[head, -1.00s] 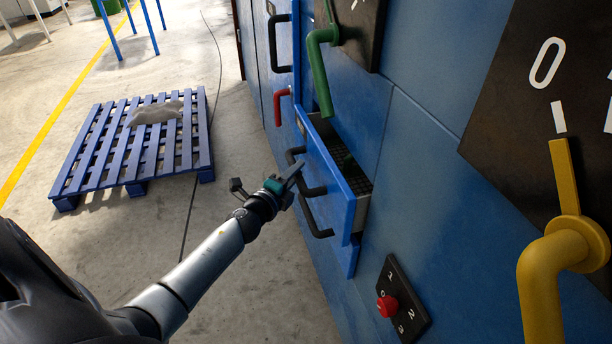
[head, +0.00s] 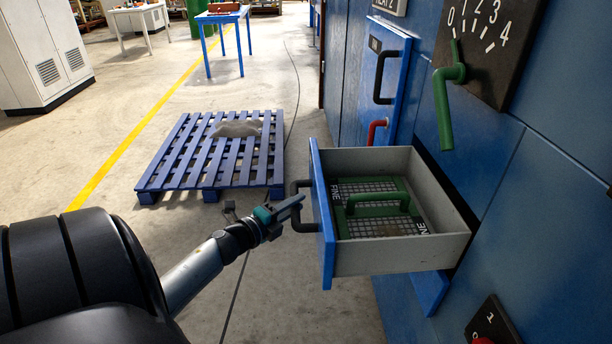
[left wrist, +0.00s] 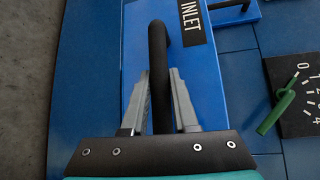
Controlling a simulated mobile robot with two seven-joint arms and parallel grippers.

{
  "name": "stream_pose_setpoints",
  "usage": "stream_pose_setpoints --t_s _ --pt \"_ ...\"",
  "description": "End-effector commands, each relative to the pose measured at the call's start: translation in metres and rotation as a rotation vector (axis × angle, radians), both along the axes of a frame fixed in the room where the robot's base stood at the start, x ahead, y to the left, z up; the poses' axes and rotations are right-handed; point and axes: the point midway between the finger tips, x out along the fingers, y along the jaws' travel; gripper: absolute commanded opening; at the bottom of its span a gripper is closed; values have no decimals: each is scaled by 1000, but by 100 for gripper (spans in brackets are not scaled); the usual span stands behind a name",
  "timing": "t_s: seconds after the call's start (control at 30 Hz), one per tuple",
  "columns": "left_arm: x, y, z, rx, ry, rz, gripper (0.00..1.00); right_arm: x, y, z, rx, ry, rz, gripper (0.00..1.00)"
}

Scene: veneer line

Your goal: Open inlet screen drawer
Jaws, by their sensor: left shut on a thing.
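The inlet screen drawer (head: 322,225) stands far out of the blue machine wall in the head view. It has a blue front and grey sides. Inside lies a green-framed mesh screen (head: 377,203) marked FINE, with a green handle. The drawer's black bar handle (left wrist: 158,50) and its INLET label (left wrist: 191,16) show in the left wrist view. My left gripper (head: 291,205) is shut on this handle, at the drawer's front; its two fingers (left wrist: 160,85) lie on either side of the bar. My right gripper is not in view.
A blue pallet (head: 217,155) with a grey sack (head: 237,128) lies on the floor left of the drawer. A green lever (head: 445,100) with a numbered dial, a red handle (head: 376,130) and a red knob (head: 483,341) are on the machine. Concrete floor before the drawer is clear.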

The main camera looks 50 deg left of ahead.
Motion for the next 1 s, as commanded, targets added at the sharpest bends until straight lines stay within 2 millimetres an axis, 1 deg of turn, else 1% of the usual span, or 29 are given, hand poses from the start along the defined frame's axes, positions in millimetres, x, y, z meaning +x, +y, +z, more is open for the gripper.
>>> stream_pose_setpoints --t_s 0.27,0.67,0.7,0.9,0.93,1.0 --pt "-8 7 0 1 1 2 0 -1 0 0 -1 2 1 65" --pt "-8 8 0 0 1 2 0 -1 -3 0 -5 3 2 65" --pt "-8 8 0 0 1 2 32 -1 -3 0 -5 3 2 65" --pt "-8 7 0 0 1 2 54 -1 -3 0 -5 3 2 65" --pt "-8 7 0 0 0 1 57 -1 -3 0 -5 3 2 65" --pt "-8 7 0 0 0 1 57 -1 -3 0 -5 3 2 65"
